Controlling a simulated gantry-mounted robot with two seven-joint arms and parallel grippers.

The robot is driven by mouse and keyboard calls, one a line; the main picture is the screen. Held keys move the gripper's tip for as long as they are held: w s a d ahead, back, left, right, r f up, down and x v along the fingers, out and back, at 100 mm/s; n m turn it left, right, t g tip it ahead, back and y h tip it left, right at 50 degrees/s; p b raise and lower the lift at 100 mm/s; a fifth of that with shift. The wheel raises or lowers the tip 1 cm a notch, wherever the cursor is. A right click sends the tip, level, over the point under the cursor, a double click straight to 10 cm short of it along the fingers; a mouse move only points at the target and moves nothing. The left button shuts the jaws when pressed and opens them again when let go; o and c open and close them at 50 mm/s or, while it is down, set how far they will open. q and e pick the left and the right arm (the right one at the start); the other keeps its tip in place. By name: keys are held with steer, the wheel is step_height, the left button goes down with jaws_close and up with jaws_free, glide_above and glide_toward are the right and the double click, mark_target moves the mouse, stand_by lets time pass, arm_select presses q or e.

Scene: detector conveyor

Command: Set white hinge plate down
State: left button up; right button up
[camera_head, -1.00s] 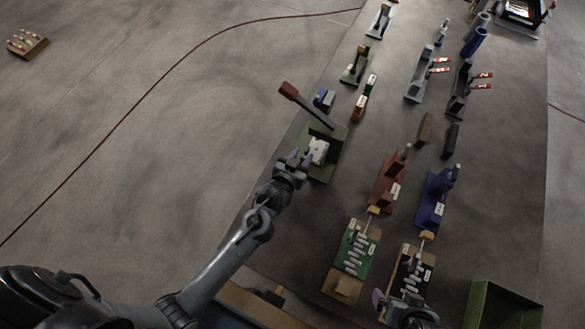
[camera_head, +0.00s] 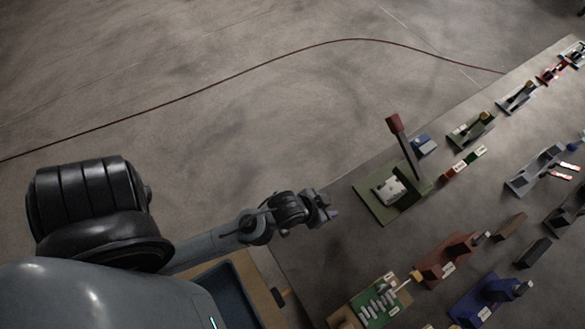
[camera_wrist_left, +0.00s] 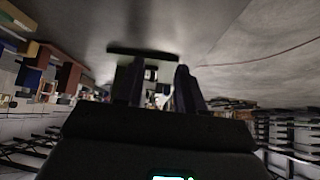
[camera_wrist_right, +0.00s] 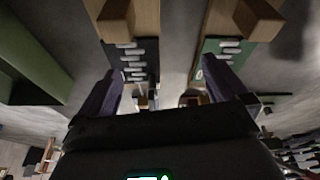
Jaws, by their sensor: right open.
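The white hinge plate (camera_head: 390,190) lies on the green base (camera_head: 372,205) of a lever fixture in the head view. My left gripper (camera_head: 331,211) is to the left of that base, with a visible gap between its fingertips and the plate. In the left wrist view, the left fingers (camera_wrist_left: 157,76) stand apart and hold nothing that I can make out; pale and dark shapes beyond them are too small to name. My right gripper (camera_wrist_right: 164,84) is out of the head view. In the right wrist view its fingers are wide apart and empty.
A dark lever with a red-brown end (camera_head: 394,123) rises from the fixture. A small blue block (camera_head: 424,145) is beside it. Several holders and brackets fill the table to the right. A green board with grey cylinders (camera_head: 380,300) is near the front. Bare tabletop (camera_head: 345,255) lies below the fixture.

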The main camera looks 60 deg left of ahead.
arm_select(q)
steer(key=shift+o, duration=0.4)
steer(key=s+a+r+g, duration=0.3)
steer(key=s+g, duration=0.1)
steer(key=s, duration=0.6)
steer(key=shift+s+m+y, duration=0.15)
steer(key=shift+m+y, duration=0.25)
steer(key=shift+d, duration=0.1)
